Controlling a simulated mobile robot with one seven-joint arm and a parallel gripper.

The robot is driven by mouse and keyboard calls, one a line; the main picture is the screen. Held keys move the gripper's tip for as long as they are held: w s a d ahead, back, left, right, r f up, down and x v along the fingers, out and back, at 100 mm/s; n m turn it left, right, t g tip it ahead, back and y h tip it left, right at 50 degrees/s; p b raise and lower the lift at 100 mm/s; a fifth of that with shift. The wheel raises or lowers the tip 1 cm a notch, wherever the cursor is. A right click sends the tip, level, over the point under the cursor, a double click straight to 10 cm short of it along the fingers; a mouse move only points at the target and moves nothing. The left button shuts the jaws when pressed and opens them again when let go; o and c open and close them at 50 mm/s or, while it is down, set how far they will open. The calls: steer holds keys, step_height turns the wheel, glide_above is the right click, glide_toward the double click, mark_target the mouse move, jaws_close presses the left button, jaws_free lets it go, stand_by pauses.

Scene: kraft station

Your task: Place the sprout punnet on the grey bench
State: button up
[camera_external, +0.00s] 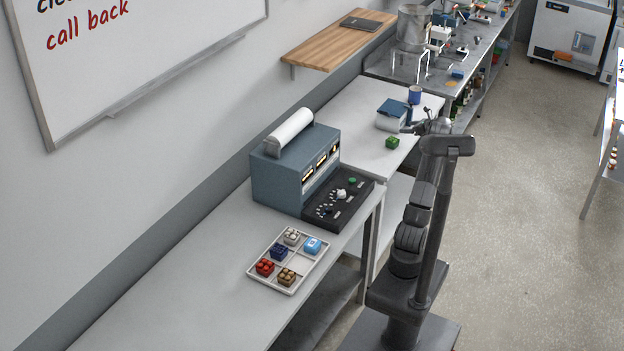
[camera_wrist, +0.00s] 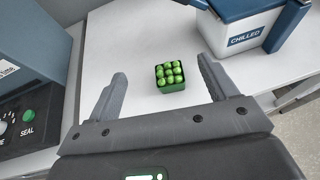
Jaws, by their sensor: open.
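The sprout punnet (camera_external: 392,143) is a small green box on the white table (camera_external: 349,115) in the middle of the external view. In the wrist view the punnet (camera_wrist: 170,77) holds several round green sprouts and sits ahead of my gripper (camera_wrist: 162,74), appearing between its two fingers. My gripper is open and empty, with no finger seen touching the punnet. In the external view my gripper (camera_external: 412,128) is right of the punnet, its fingers small and partly hidden. A long light grey bench (camera_external: 180,285) fills the near left.
A blue-grey sealing machine (camera_external: 285,172) and a tray (camera_external: 254,272) of several small punnets stand on the near bench. The near bench's left part is clear.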

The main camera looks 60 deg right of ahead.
glide_toward(390, 140)
steer(key=shift+s+d+f, duration=0.15)
steer(key=shift+d+f, duration=0.7)
steer(key=shift+d, duration=0.1)
steer(key=x, duration=0.5)
steer(key=shift+r+x, duration=0.2)
steer(key=shift+x, duration=1.25)
steer(key=shift+r+x, duration=0.15)
steer(key=shift+x, duration=1.35)
steer(key=shift+c, duration=0.5)
steer(key=c, duration=1)
steer(key=shift+c, duration=0.2)
